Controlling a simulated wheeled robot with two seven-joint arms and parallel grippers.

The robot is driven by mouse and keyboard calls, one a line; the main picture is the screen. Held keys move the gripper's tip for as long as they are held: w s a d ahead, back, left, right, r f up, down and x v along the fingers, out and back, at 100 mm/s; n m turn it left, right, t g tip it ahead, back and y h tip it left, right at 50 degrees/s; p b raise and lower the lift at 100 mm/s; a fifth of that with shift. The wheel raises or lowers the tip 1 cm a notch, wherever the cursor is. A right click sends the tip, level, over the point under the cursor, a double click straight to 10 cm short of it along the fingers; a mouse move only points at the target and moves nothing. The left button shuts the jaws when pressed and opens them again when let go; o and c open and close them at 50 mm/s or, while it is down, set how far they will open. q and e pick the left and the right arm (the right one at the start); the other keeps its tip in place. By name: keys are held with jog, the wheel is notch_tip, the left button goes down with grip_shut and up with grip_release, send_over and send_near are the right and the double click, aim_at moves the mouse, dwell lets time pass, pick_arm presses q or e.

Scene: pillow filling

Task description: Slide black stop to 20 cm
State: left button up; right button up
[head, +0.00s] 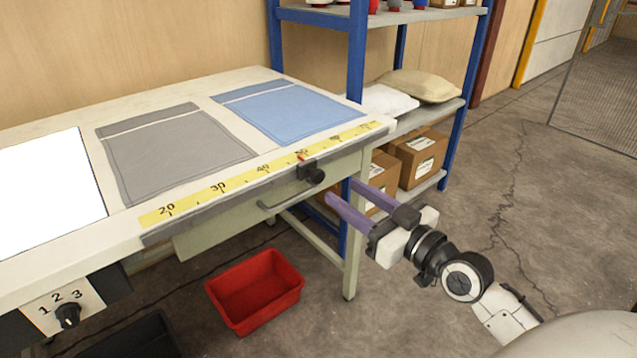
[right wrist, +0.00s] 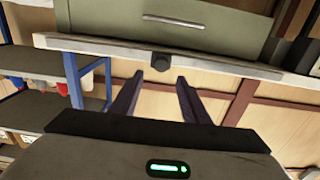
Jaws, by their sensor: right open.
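The black stop (head: 311,172) sits on the rail along the front edge of the table, with a red pointer at about the 50 mark of the yellow ruler (head: 240,180). The 20 mark is at the ruler's left end. My right gripper (head: 350,205) is open and empty, in front of the table edge, a little below and right of the stop and apart from it. In the right wrist view the stop's knob (right wrist: 161,61) lies ahead, between the lines of the two open fingers (right wrist: 157,92). My left gripper is not in view.
A grey cover (head: 170,150) and a blue cover (head: 288,110) lie flat on the table. A drawer (head: 230,225) with a handle is under the rail. A red bin (head: 255,290) stands on the floor. A blue-framed shelf (head: 356,60) with boxes stands behind at right.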

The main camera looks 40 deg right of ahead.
aim_at(320, 177)
jog(key=w, duration=0.8)
jog(key=shift+a, duration=0.35)
jog(key=shift+w+a+f, duration=0.1)
jog(key=shift+w, duration=0.65)
jog(key=shift+c, duration=0.3)
